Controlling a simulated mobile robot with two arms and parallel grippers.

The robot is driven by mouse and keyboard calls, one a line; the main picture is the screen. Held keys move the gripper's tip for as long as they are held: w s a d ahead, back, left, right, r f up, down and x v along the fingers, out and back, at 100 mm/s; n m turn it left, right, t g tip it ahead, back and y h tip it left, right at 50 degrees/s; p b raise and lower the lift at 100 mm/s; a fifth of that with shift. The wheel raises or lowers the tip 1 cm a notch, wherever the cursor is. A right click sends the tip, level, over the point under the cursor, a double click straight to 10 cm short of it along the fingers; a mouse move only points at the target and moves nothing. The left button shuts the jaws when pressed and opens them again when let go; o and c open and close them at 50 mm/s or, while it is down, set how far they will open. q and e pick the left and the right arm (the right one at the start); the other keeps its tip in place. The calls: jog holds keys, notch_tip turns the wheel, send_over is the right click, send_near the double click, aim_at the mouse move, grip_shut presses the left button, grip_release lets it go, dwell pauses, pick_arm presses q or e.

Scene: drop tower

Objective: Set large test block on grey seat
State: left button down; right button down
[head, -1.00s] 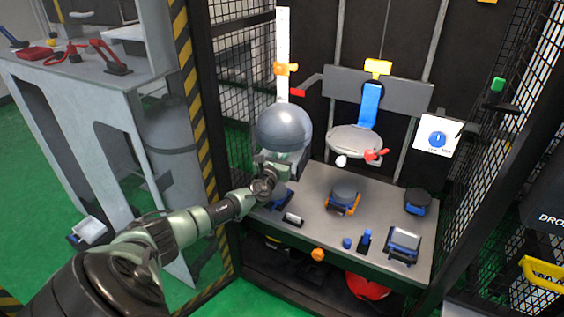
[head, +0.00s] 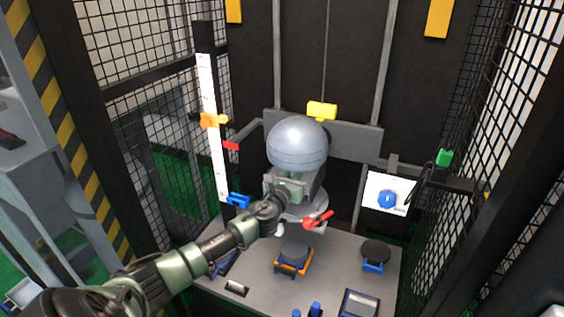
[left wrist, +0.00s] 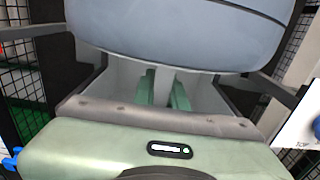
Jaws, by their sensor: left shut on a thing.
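The large test block (head: 297,143) is a grey-blue rounded body, upright, high over the bench in the head view. My left gripper (head: 292,184) is shut on its narrower lower part. In the left wrist view the block's rounded underside (left wrist: 185,30) fills the top, and the green fingers (left wrist: 165,90) close on a grey stem below it. The grey seat (head: 312,212) is a round plate on the carriage, with a red lever (head: 318,220) at its front. The block and gripper hide much of the seat. I cannot tell whether block and seat touch. My right gripper is not in view.
A yellow piece (head: 321,111) tops the carriage before a grey crossbar (head: 355,141). A white scale (head: 213,135) with an orange slider stands left. A dial panel (head: 386,194) is right. Several small items stand on the bench (head: 255,262). Mesh walls enclose both sides.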

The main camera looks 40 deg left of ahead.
pick_arm(q)
jog(key=shift+d+r, duration=0.25)
jog(key=shift+r, duration=0.1)
jog(key=shift+f+b, duration=0.3)
jog(key=shift+b, duration=0.1)
jog(key=shift+f+b, duration=1.95)
jog(key=shift+f, duration=0.1)
jog(key=shift+s, duration=0.2)
